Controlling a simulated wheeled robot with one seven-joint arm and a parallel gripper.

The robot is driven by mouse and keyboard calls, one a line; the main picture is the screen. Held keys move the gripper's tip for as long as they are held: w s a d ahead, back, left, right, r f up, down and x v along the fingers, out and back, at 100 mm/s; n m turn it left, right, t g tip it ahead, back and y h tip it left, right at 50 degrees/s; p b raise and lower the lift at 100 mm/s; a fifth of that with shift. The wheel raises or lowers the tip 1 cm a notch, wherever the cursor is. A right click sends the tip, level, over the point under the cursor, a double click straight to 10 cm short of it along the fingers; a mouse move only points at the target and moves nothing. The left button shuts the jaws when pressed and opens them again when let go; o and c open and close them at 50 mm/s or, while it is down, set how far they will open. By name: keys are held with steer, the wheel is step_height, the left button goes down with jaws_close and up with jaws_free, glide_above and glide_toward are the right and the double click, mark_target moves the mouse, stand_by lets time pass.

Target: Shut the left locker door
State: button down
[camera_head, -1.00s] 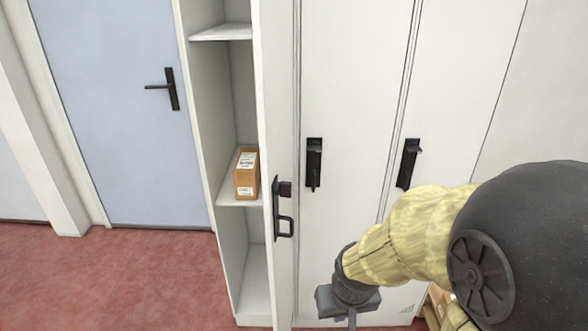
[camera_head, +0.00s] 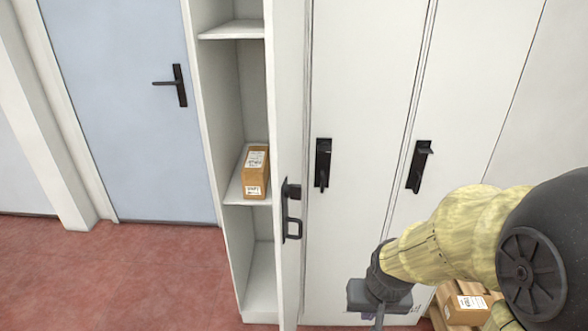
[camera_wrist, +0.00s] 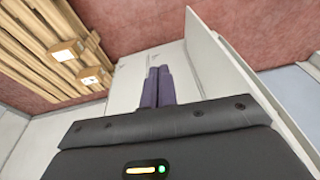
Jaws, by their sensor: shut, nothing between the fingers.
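The left locker door (camera_head: 289,110) is white and stands open, swung out toward me and seen nearly edge-on in the head view. Its dark handle (camera_head: 292,212) is on the door's face near the free edge. The open locker (camera_head: 226,130) shows to the left of the door. My gripper (camera_head: 378,321) is low in the head view, to the right of the door and apart from it. In the wrist view its two fingers (camera_wrist: 158,85) are together and empty. A pale panel at their right (camera_wrist: 225,60) looks like the open door.
A brown parcel (camera_head: 256,173) lies on the locker's middle shelf (camera_head: 233,192). Two shut doors with dark handles (camera_head: 323,163) (camera_head: 419,166) are to the right. A pallet (camera_wrist: 40,60) with boxes (camera_wrist: 92,78) is at the lower right of the head view. Red floor is free at left.

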steer(key=w+a+r+m+y+p, duration=0.1)
steer(key=w+r+m+y+p, duration=0.2)
steer(key=r+p, duration=0.6)
steer(key=w+a+r+m+y+p, duration=0.2)
steer(key=w+r+m+p, duration=0.5)
steer(key=r+m, duration=0.3)
steer(key=w+a+r+m+y+p, duration=0.1)
steer(key=w+r+m+y+p, duration=0.2)
steer(key=r+p, duration=0.6)
steer(key=w+m+p, duration=0.1)
steer(key=w+m, duration=0.1)
steer(key=m, duration=0.1)
steer(key=shift+w+a+r+m+g+y+p, duration=0.2)
steer(key=shift+w+a+m+g+y+p, duration=0.05)
steer(key=shift+w+m+g+y+p, duration=0.05)
steer(key=p, duration=0.2)
glide_toward(280, 183)
step_height(280, 183, down, 4)
steer(key=a+p, duration=0.2)
steer(key=a, duration=0.1)
steer(key=shift+w+a+r, duration=0.1)
steer(key=shift+a, duration=0.1)
steer(key=shift+w+a, duration=0.1)
steer(key=shift+a, duration=0.3)
steer(key=shift+w, duration=0.1)
